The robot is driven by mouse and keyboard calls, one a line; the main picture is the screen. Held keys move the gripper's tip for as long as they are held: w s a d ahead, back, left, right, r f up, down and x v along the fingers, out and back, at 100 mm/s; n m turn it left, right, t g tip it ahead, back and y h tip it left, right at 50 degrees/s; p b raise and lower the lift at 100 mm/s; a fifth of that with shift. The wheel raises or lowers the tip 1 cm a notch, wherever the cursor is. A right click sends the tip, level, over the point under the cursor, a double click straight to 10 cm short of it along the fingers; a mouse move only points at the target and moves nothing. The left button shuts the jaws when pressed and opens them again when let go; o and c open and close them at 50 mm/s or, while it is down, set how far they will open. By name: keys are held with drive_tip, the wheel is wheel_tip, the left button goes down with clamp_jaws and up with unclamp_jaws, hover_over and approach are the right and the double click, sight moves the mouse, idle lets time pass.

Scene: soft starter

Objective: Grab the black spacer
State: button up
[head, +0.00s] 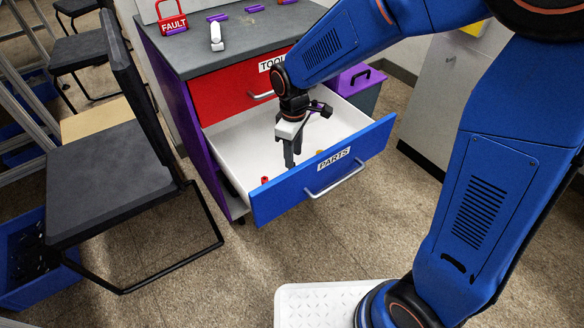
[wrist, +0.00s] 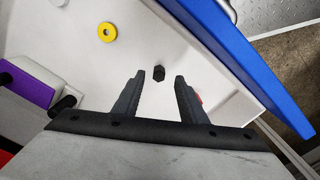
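The black spacer (wrist: 159,73) is a small dark piece on the white floor of the open PARTS drawer. In the wrist view it shows in the gap between my fingertips, a little beyond them. My gripper (wrist: 165,78) is open, with its two dark fingers apart and nothing between them. In the head view my gripper (head: 290,163) points down into the drawer (head: 236,133). The spacer cannot be made out in the head view.
A yellow ring (wrist: 107,32) lies in the drawer, and a red piece (head: 265,180) lies near its left front. The drawer's blue front (head: 270,201) and white side walls surround my gripper. The red TOOLS drawer (head: 220,92) above is shut. A black chair (head: 105,175) stands at left.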

drive_tip(key=shift+w+f, duration=0.1)
drive_tip(key=shift+f, duration=2.55)
drive_tip(key=shift+a, duration=0.1)
clamp_jaws()
